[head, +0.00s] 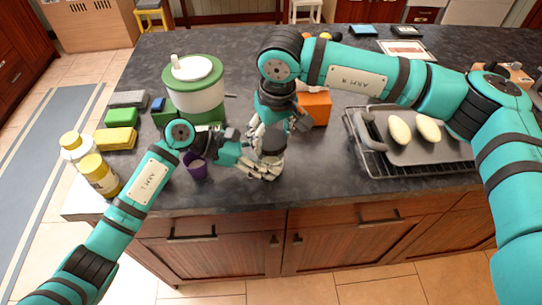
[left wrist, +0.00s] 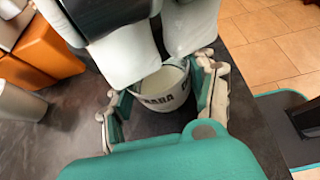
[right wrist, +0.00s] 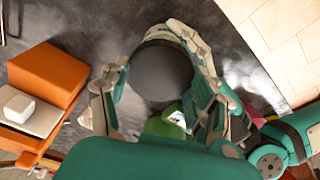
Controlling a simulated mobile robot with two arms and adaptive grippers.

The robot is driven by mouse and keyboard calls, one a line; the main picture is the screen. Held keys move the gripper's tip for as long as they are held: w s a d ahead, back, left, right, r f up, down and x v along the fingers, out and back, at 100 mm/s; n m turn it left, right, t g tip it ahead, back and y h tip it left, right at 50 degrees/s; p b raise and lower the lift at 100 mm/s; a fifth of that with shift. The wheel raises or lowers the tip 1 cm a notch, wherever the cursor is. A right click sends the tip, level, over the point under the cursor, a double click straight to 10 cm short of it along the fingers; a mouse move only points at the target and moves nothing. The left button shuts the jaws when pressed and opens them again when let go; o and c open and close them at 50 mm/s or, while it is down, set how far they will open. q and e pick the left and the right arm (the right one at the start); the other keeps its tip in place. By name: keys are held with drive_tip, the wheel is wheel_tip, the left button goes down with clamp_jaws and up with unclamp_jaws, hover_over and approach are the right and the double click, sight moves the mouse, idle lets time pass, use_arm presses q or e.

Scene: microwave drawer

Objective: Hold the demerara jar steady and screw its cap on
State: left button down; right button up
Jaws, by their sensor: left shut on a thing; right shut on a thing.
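The demerara jar (left wrist: 160,98) is a pale round jar with dark lettering, seen in the left wrist view. My left gripper (head: 262,168) is shut around its sides, one finger on each side, over the counter near its front edge. The cap (right wrist: 161,72) is a dark grey disc in the right wrist view and also shows in the head view (head: 272,141). My right gripper (head: 273,128) is shut on the cap from above, directly over the left gripper. The right gripper's fingers hide part of the jar's mouth, so I cannot tell whether the cap is seated.
A purple cup (head: 196,168) stands left of the jar. A green and white canister (head: 196,90) is behind it. An orange box (head: 315,108) is behind to the right. A tray (head: 440,151) with pale oval items lies right. Bottles (head: 99,174) stand at the left edge.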

drive_tip(key=shift+c, duration=1.4)
drive_tip(key=m, duration=0.4)
drive_tip(key=shift+h, duration=0.4)
drive_tip(key=m, duration=0.5)
drive_tip(key=shift+h, duration=0.4)
drive_tip(key=m, duration=0.4)
drive_tip(key=shift+d+m+h, duration=0.1)
drive_tip(key=shift+m+h, duration=0.2)
drive_tip(key=m+g, duration=0.1)
drive_tip(key=m, duration=0.3)
drive_tip(key=shift+m, duration=0.4)
drive_tip(key=o, duration=1.2)
